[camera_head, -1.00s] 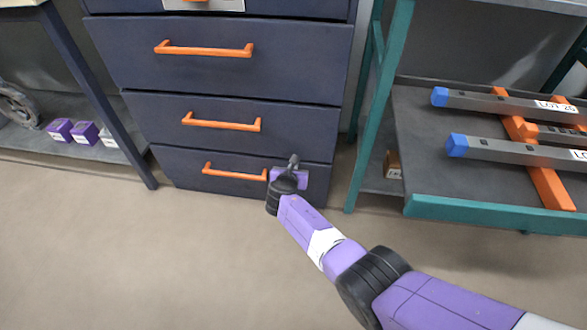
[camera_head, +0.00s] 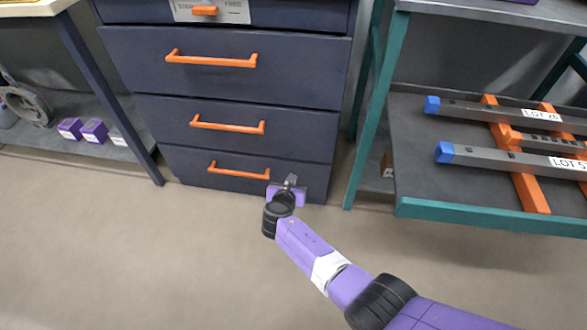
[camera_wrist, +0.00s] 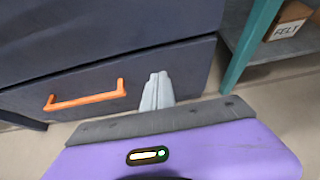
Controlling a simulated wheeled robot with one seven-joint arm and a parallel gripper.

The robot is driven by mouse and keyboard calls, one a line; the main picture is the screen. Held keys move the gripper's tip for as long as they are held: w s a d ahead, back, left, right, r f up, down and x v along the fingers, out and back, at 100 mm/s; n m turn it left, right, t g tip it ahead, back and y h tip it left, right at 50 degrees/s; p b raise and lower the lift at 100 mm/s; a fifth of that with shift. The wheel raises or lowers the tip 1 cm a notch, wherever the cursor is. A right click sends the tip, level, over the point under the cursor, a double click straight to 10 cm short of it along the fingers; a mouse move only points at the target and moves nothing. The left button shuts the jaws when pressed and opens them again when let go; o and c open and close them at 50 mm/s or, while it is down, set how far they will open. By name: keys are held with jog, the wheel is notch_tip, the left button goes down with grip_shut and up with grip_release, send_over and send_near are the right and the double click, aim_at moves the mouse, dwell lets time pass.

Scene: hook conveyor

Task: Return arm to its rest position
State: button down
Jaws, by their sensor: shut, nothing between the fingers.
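My arm is purple with black joints and reaches forward, low over the floor, from the lower right of the head view. My gripper (camera_head: 291,181) is at its far end, in front of the right part of the bottom drawer of the dark blue cabinet (camera_head: 224,73). In the wrist view my gripper (camera_wrist: 158,78) shows its two grey fingers together, with nothing between them. The bottom drawer's orange handle (camera_wrist: 85,96) is to the left of the fingers, apart from them. I cannot tell how close the fingertips are to the drawer front.
A teal-framed rack (camera_head: 480,220) on the right holds metal bars with blue ends (camera_head: 445,152) on orange supports. A box marked FELT (camera_wrist: 290,22) sits on its lower shelf. Small purple boxes (camera_head: 94,131) lie on a shelf at left. The floor (camera_head: 120,250) in front is clear.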

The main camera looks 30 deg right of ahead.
jog(key=p+v, duration=0.2)
jog(key=v, duration=0.3)
jog(key=shift+s+a, duration=0.1)
